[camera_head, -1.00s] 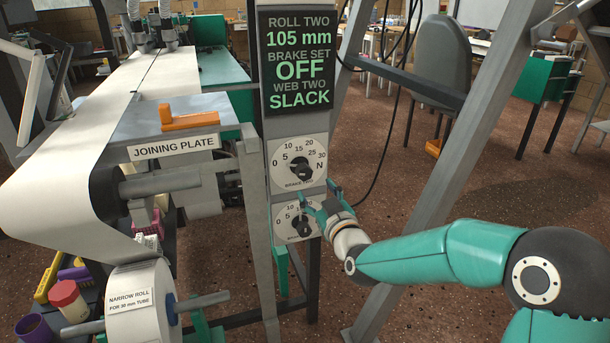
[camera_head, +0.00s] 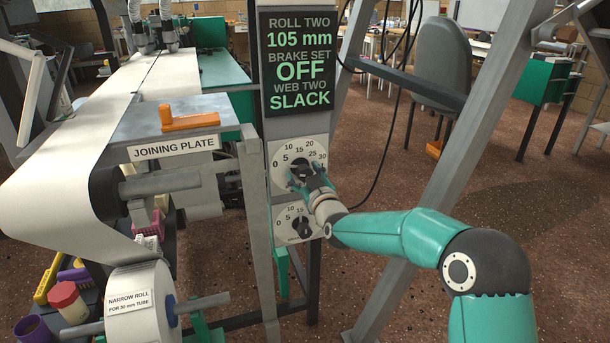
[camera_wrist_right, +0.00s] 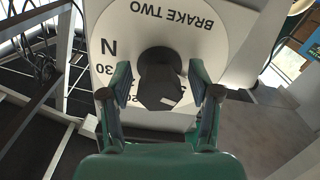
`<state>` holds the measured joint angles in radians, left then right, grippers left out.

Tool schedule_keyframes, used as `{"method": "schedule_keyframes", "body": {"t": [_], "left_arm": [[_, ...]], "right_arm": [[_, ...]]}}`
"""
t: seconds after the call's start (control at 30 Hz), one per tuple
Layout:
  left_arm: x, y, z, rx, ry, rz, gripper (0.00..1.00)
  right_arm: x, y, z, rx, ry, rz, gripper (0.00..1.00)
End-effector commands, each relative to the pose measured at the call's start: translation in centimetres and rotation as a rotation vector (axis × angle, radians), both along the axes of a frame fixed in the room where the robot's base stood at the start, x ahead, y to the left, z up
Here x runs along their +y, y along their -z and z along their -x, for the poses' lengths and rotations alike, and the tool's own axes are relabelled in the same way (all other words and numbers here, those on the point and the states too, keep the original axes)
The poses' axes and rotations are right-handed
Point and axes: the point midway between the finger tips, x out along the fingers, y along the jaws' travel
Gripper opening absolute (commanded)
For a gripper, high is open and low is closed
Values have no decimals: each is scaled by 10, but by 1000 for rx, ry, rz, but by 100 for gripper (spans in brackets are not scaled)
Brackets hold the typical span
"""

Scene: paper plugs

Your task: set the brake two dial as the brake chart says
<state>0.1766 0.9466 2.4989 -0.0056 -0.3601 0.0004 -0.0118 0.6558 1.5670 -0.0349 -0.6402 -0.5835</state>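The brake two dial is the upper white dial (camera_head: 282,153) on the grey post, with a black knob and numbers from 0 to 30 plus N. In the right wrist view its face (camera_wrist_right: 205,50) reads BRAKE TWO upside down, and the black knob (camera_wrist_right: 160,78) lies between my fingers. My right gripper (camera_head: 305,172) is at this dial, covering its lower right part. In the wrist view the right gripper (camera_wrist_right: 160,92) is open, one finger on each side of the knob, with gaps visible. The knob's pointer direction is hard to tell. No brake chart is identifiable. My left gripper is not in view.
A screen (camera_head: 300,62) above reads roll two 105 mm, brake set OFF, web two SLACK. A second dial (camera_head: 297,222) sits below. The joining plate (camera_head: 165,122) with an orange piece is left. A slanted grey beam (camera_head: 470,135) stands right.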

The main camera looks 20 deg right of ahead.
Motion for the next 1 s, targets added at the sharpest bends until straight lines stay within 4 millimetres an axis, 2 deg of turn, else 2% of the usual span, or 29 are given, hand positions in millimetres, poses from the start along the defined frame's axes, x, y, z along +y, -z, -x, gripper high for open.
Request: {"method": "schedule_keyframes", "body": {"t": [0.03,0.33,0.67,1.0], "left_arm": [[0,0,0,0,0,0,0],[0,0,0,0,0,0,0],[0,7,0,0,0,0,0],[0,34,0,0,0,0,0]], "right_arm": [[0,0,0,0,0,0,51],[0,0,0,0,0,0,2],[0,1,0,0,0,-40,2],[0,4,0,6,1,-244,2]]}}
